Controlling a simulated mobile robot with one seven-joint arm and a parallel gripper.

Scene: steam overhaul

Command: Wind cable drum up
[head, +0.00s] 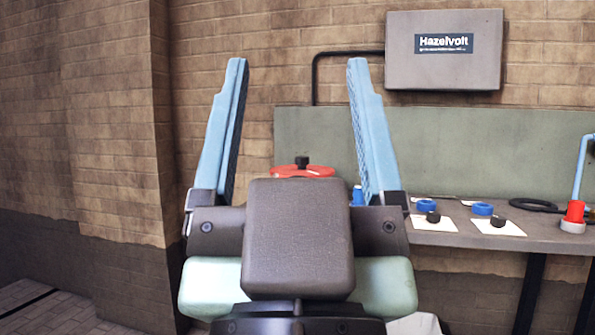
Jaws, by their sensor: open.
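A red disc with a black knob (302,170) shows between my gripper's fingers, low down, and looks like the top of the cable drum. Its lower part is hidden behind my gripper's body. My gripper (297,65) is open and empty, with its two blue fingers pointing up and spread wide. The red disc appears beyond the gripper in this view; I cannot tell the distance. I see no contact between them.
A grey bench (465,238) runs right, with white cards (425,224), blue rings (482,209), black knobs and a black cable coil (533,205). A red and blue item (575,213) stands at its right end. A Hazelvolt box (443,65) hangs on the brick wall.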

